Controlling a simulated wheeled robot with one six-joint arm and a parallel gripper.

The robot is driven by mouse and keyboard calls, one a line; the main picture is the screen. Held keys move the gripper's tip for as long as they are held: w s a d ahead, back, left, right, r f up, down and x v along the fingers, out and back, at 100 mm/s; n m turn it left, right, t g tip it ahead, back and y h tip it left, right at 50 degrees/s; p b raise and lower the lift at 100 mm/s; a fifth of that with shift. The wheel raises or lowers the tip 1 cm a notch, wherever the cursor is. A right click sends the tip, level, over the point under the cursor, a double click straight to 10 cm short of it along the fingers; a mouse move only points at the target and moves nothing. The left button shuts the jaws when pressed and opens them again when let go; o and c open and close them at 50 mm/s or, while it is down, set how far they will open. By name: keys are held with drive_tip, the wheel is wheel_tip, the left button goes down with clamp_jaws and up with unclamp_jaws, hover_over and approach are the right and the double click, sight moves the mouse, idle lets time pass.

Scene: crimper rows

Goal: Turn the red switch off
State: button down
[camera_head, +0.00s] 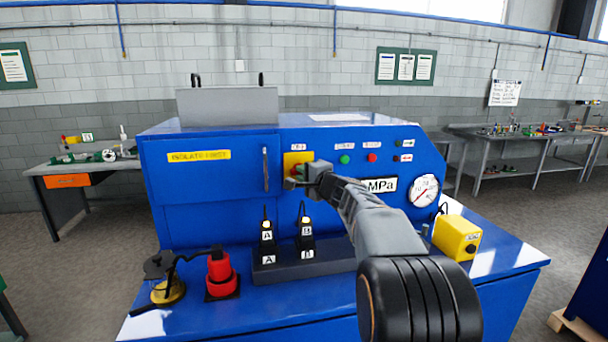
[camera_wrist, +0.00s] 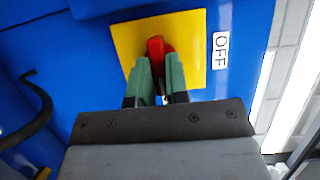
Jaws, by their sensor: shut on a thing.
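The red switch (camera_wrist: 156,46) sits on a yellow square plate (camera_wrist: 192,36) on the blue machine front, and its red handle shows between my fingers in the wrist view. An OFF label (camera_wrist: 220,50) is to the right of the plate there. My gripper (camera_wrist: 158,72) has its two green fingers on either side of the red handle, shut on it. In the head view the yellow plate (camera_head: 291,158) is partly covered by my gripper (camera_head: 299,174). The handle's exact angle is hard to tell, since the fingers hide its lower part.
The blue machine (camera_head: 200,190) has a green button (camera_head: 345,159), a red button (camera_head: 372,158) and a gauge (camera_head: 424,190) right of the switch. Below stand black handsets (camera_head: 305,240), a red plug-like part (camera_head: 220,272) and a yellow box (camera_head: 455,237).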

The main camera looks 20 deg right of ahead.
drive_tip(key=shift+n, duration=0.3)
drive_tip(key=n+g+h+p, duration=0.1)
drive_tip(key=n+h, duration=0.1)
drive_tip(key=n, duration=0.2)
drive_tip(key=n+g+h, duration=0.2)
drive_tip(key=n, duration=0.2)
drive_tip(key=n+g+h+p, duration=0.1)
drive_tip(key=n+h, duration=0.1)
drive_tip(key=n, duration=0.2)
drive_tip(key=shift+a+r+n+p, duration=0.3)
drive_tip(key=shift+r+n+p, duration=0.05)
drive_tip(key=shift+n, duration=0.05)
idle(0.8)
drive_tip(key=c, duration=1.1)
unclamp_jaws()
